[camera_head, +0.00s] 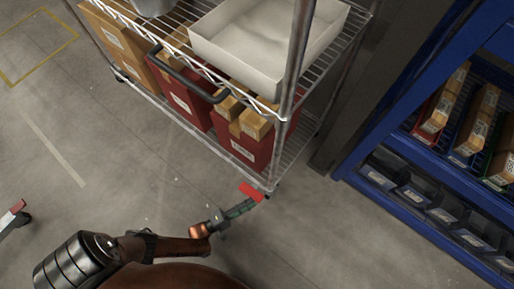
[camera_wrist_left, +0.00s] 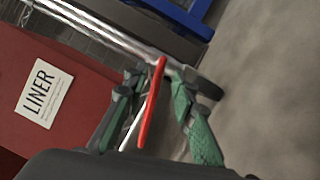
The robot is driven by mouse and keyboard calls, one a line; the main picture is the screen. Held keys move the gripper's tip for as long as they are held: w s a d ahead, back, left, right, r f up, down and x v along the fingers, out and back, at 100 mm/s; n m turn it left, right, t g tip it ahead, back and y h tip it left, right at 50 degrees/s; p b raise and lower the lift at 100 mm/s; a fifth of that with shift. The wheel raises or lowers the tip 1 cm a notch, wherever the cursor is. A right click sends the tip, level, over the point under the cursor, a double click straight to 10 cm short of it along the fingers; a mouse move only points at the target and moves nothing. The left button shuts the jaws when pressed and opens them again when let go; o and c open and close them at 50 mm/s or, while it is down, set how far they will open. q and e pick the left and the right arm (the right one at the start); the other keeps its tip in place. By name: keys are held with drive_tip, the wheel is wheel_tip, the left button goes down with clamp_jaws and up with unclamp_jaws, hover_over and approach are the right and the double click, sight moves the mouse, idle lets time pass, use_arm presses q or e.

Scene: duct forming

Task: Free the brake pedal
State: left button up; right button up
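The red brake pedal (camera_head: 251,192) is a small flat tab at the foot of the wire cart's near corner post, close to the floor. In the left wrist view the pedal (camera_wrist_left: 152,105) appears as a thin red strip between the two green fingers. My left gripper (camera_head: 254,202) reaches in low from the left, with its tips right beside the pedal. It also shows in the left wrist view (camera_wrist_left: 157,76), open, one finger on each side of the pedal. Contact with the pedal cannot be told. A dark caster wheel (camera_wrist_left: 208,87) is partly hidden behind the right finger.
The wire cart (camera_head: 318,78) holds a white tray (camera_head: 265,45) above and red and brown boxes below. A red box labelled LINER (camera_wrist_left: 42,92) is close left of the fingers. A blue rack (camera_head: 375,140) with bins stands right. Open floor (camera_head: 120,165) lies left.

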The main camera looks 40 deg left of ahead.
use_arm(q)
drive_tip(key=v, duration=0.6)
drive_tip(key=shift+s, duration=0.15)
idle(0.3)
